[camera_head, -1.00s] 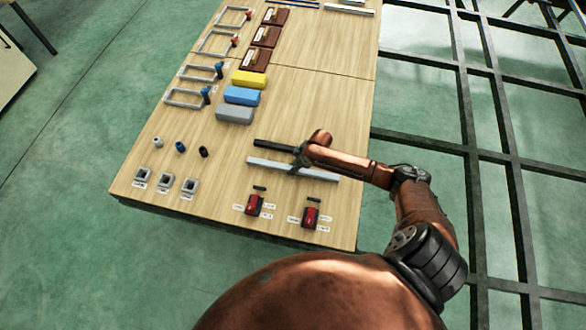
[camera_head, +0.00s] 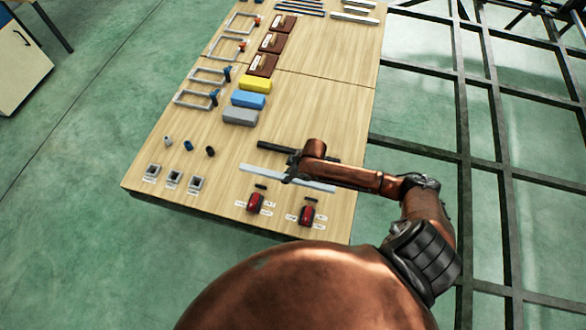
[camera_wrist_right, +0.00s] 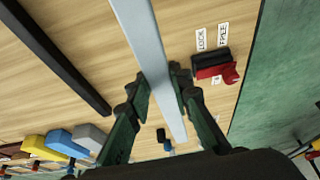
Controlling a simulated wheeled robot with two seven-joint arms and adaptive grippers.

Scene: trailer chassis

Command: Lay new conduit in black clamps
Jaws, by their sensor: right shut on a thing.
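My right gripper (camera_head: 292,170) is shut around the middle of a light grey bar (camera_head: 256,170), likely the conduit. In the right wrist view the bar (camera_wrist_right: 148,38) runs between the two fingers (camera_wrist_right: 160,75). A similar black bar (camera_head: 272,146) lies behind it on the table, partly hidden by my arm. Two red-and-black clamp-like devices, left (camera_head: 255,203) and right (camera_head: 307,215), stand in front of the bar, with small labels. One shows in the right wrist view (camera_wrist_right: 213,68), labelled LOCK and FREE. The bar's height above the table is unclear. My left gripper is out of view.
Grey, blue and yellow blocks (camera_head: 255,84) stand further back, beside grey frames (camera_head: 196,98) and brown boxes (camera_head: 263,65). Small square sockets (camera_head: 174,179) and short cylinders (camera_head: 188,146) are at the left. The dark chassis frame (camera_head: 480,160) lies right of the table.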

